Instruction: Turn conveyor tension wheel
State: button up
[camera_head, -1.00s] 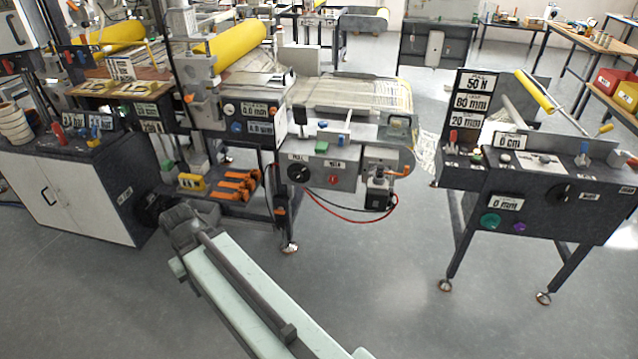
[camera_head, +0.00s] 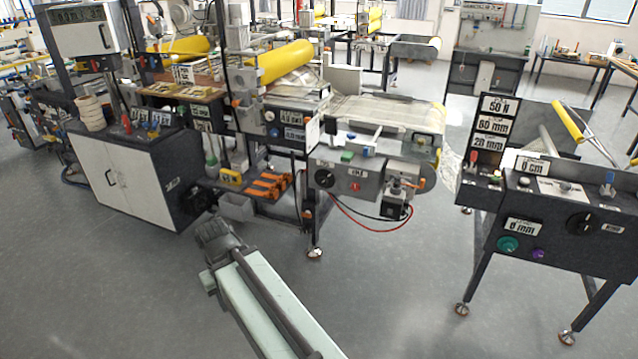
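The conveyor (camera_head: 385,112) stands in the middle, with a grey control panel on its front. The panel carries a black round knob (camera_head: 325,178) and a small red knob (camera_head: 355,187). I cannot tell which part is the tension wheel. My gripper (camera_head: 217,238) is at the dark end of my pale green arm, low in front of the machines. It is left of and below the conveyor panel, apart from it, and touches nothing that I can see. Its fingers are too dark and small to make out.
A white cabinet (camera_head: 135,183) stands at left. A dark control stand (camera_head: 555,250) with a black knob, a green knob and a purple knob is at right. A red hose (camera_head: 365,225) hangs below the conveyor. The grey floor (camera_head: 400,300) in front is clear.

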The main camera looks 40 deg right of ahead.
aim_at(324, 178)
jog(key=u, duration=0.05)
jog(key=i, duration=0.9)
jog(key=z, duration=0.1)
